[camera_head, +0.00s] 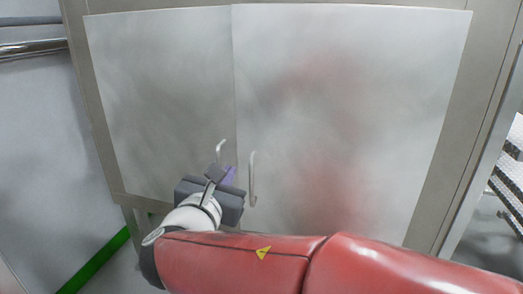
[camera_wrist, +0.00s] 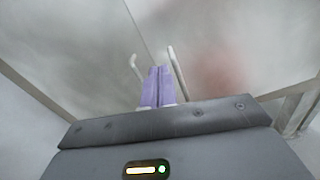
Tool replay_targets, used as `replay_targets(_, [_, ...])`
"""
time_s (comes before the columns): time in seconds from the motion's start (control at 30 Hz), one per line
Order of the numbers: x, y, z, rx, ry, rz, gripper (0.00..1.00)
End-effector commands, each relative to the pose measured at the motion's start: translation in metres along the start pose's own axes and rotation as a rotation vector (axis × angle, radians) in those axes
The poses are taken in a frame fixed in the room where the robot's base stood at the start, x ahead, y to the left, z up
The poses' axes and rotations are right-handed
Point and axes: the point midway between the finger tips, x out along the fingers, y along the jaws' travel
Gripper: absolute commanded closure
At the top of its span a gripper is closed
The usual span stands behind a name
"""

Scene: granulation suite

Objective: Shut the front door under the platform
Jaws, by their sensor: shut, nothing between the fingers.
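Two smooth, pale metal door panels, a left door (camera_head: 160,90) and a right door (camera_head: 390,110), meet at a vertical seam under a beige frame. Each has a bar handle beside the seam: a left handle (camera_head: 221,150) and a right handle (camera_head: 252,180). My gripper (camera_head: 230,175) is low in front of the seam, its purple fingers together and empty. In the wrist view the fingers (camera_wrist: 159,70) point at the seam, between the left handle (camera_wrist: 136,66) and the right handle (camera_wrist: 177,72). I cannot tell whether the fingertips touch a door, or whether either panel stands slightly ajar.
The beige frame (camera_head: 455,120) borders the doors. Metal rails (camera_head: 30,45) are at the upper left, and a green strip (camera_head: 95,262) lies on the floor at lower left. Perforated steps (camera_head: 508,185) stand at the right edge.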

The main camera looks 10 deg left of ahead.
Motion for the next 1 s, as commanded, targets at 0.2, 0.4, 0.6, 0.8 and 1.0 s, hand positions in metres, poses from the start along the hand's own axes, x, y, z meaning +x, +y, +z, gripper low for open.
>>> replay_targets(0.2, [-0.009,0.006,-0.007,-0.165,-0.019,0.064,1.0])
replay_targets(0.4, [0.021,0.007,-0.007,-0.164,-0.018,0.059,1.0])
replay_targets(0.6, [0.066,0.01,-0.006,-0.163,-0.018,0.058,1.0])
replay_targets(0.8, [0.103,0.013,-0.005,-0.161,-0.018,0.059,1.0])
replay_targets(1.0, [0.123,0.014,-0.005,-0.16,-0.018,0.06,1.0])
